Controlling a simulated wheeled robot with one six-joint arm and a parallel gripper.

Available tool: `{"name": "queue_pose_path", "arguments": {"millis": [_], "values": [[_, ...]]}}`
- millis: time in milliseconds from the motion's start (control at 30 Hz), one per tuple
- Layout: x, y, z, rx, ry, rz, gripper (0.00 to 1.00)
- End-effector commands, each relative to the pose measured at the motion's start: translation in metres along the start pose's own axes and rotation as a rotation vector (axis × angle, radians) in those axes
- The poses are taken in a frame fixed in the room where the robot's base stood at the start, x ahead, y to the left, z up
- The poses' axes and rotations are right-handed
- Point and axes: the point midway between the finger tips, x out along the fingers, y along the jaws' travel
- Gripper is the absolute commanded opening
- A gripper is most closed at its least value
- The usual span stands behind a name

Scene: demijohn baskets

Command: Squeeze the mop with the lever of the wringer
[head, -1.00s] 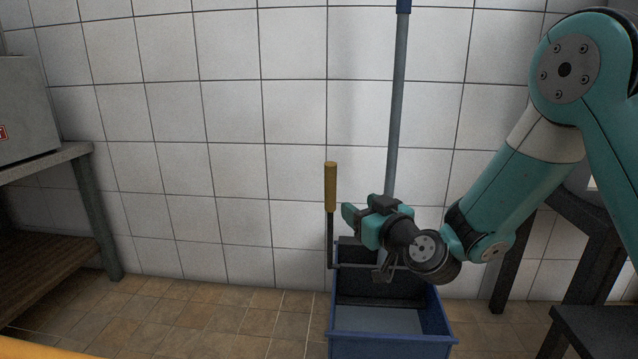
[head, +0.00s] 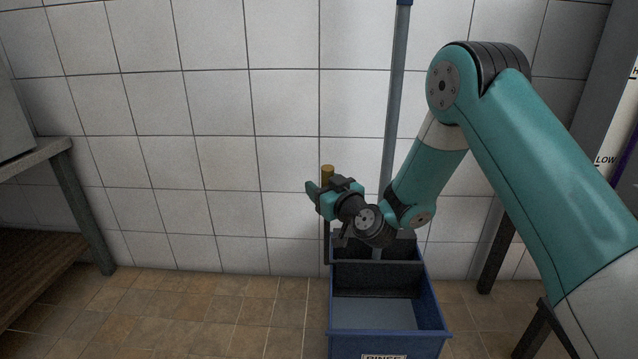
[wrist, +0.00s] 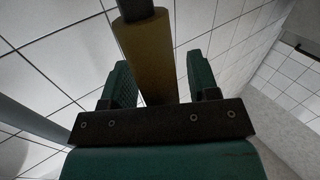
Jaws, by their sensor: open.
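The wringer's lever has a yellow-brown grip (head: 327,172) that stands upright at the left side of the blue bucket (head: 390,334). My gripper (head: 318,197) is in front of the grip and hides much of it in the head view. In the wrist view the grip (wrist: 147,60) stands between the two open green fingers of my gripper (wrist: 160,85), with a gap visible on each side. The mop's grey handle (head: 391,100) rises upright from the back of the bucket. The mop head is hidden in the wringer (head: 385,274) behind my arm and the bucket wall.
A bench (head: 62,150) with a lower wooden shelf stands at the left. Dark table legs (head: 492,245) are at the right. A white tiled wall is close behind the bucket. The tiled floor left of the bucket is clear.

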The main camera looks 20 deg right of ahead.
Motion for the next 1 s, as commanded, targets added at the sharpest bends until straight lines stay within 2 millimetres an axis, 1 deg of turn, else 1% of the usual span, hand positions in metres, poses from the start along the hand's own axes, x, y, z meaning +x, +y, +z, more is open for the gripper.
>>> {"name": "queue_pose_path", "arguments": {"millis": [67, 167, 200, 267, 300, 333, 567, 733, 1000], "values": [[0.000, -0.001, 0.000, 0.000, 0.000, -0.001, 0.55], [0.000, -0.001, 0.000, 0.000, 0.001, -0.002, 0.34], [0.000, -0.002, 0.000, 0.000, 0.001, -0.002, 0.25], [0.000, -0.002, 0.000, 0.000, 0.001, -0.002, 0.11], [0.000, -0.002, 0.000, 0.000, 0.001, -0.002, 0.02], [0.000, -0.002, 0.000, 0.000, 0.001, -0.002, 0.00], [0.004, 0.000, -0.006, 0.006, -0.010, -0.004, 0.00], [0.013, 0.006, -0.011, 0.029, -0.045, -0.009, 0.00], [0.031, 0.016, -0.009, 0.073, -0.113, -0.017, 0.00]]}}
